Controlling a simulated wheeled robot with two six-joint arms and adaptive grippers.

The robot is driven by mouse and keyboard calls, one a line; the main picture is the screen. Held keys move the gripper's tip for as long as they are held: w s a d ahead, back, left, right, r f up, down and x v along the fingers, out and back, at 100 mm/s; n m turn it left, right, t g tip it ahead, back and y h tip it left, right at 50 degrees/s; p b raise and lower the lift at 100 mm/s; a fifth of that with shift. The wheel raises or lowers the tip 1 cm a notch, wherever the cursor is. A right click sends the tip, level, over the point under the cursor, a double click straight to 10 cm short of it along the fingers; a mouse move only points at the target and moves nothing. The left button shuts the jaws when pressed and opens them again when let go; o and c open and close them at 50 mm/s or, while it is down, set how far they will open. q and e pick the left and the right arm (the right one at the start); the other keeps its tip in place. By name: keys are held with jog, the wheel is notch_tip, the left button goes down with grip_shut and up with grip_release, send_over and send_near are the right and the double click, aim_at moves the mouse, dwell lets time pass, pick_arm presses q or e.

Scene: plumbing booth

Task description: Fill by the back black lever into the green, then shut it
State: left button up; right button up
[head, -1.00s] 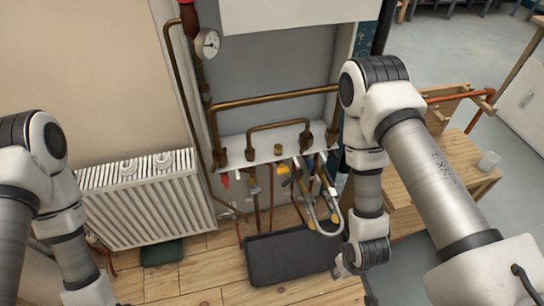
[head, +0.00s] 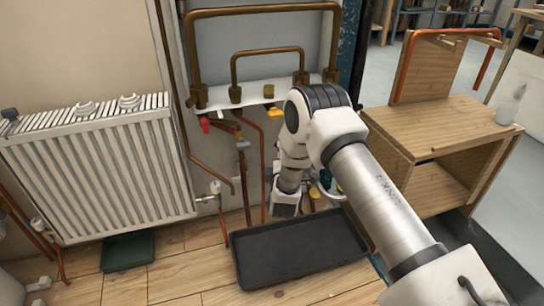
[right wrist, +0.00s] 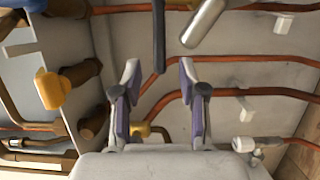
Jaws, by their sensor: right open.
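My right gripper is open in the right wrist view (right wrist: 160,68), with empty space between its two fingertips. A dark bar, which looks like a black lever (right wrist: 159,36), hangs just beyond the fingertips and is not gripped. A silver cylinder (right wrist: 203,22) slants beside it on the right. In the head view my right arm hides its own gripper, the black levers and most of the grey hose (head: 327,186). The pressure gauge with its green band is in neither view now. My left gripper is not in view.
Copper pipes (head: 262,12) and a white shelf (head: 213,97) line the wall. Yellow handles (right wrist: 53,89) and a red handle (head: 205,125) stick out nearby. A radiator (head: 95,165) stands left. A black tray (head: 300,250) and green tray (head: 128,250) lie on the floor.

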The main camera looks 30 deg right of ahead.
jog(key=b+x, duration=0.3)
jog(key=x, duration=0.4)
jog(key=shift+f, duration=0.1)
jog(key=shift+w+d, duration=0.1)
grip_shut()
